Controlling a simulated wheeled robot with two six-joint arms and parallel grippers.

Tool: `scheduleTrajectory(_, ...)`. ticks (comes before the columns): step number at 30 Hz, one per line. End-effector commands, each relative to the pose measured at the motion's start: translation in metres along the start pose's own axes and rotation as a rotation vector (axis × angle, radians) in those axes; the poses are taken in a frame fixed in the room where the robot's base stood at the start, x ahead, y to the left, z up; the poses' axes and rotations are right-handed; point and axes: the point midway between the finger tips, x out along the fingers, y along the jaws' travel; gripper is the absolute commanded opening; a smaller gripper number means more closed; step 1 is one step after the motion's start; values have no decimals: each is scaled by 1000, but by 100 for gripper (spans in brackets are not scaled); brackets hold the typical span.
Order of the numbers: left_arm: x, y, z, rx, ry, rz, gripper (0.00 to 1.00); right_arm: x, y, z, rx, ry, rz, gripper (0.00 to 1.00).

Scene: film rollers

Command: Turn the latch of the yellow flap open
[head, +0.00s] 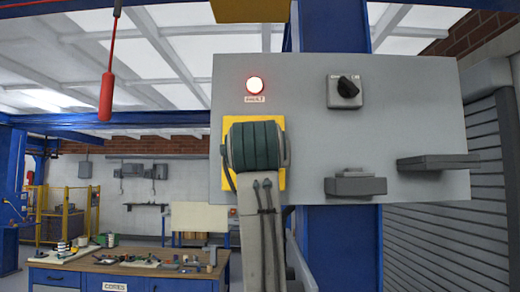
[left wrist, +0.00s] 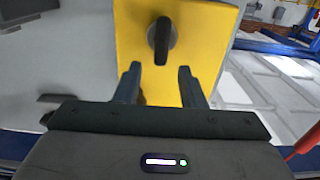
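The yellow flap (head: 282,178) is on the grey panel, left of its middle in the head view. My left arm's wrist (head: 254,145) covers most of it there, hiding the latch and fingertips. In the left wrist view the yellow flap (left wrist: 205,30) fills the upper middle. The latch (left wrist: 161,42) is a dark, narrow knob, its long side upright in that picture. My left gripper (left wrist: 160,70) is open and empty, a finger to each side, with the latch just beyond the fingertips and centred on the gap. My right gripper is not in view.
The grey panel (head: 300,80) carries a lit red fault lamp (head: 255,85), a black rotary switch (head: 346,88) and two grey protruding parts (head: 355,186) (head: 438,162). A red pendant (head: 106,95) hangs at left. A workbench (head: 130,262) with several items stands behind.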

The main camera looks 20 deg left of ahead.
Motion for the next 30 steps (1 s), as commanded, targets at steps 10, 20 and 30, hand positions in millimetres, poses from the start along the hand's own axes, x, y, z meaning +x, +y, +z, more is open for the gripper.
scheduleTrajectory(10, 19, 0, 1, -1, -1, 0, 36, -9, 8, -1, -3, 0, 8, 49)
scheduleTrajectory(20, 18, 0, 0, -1, 0, 0, 1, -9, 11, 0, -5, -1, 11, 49)
scheduleTrajectory(30, 18, -1, 0, -27, 0, 0, 0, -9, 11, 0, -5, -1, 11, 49)
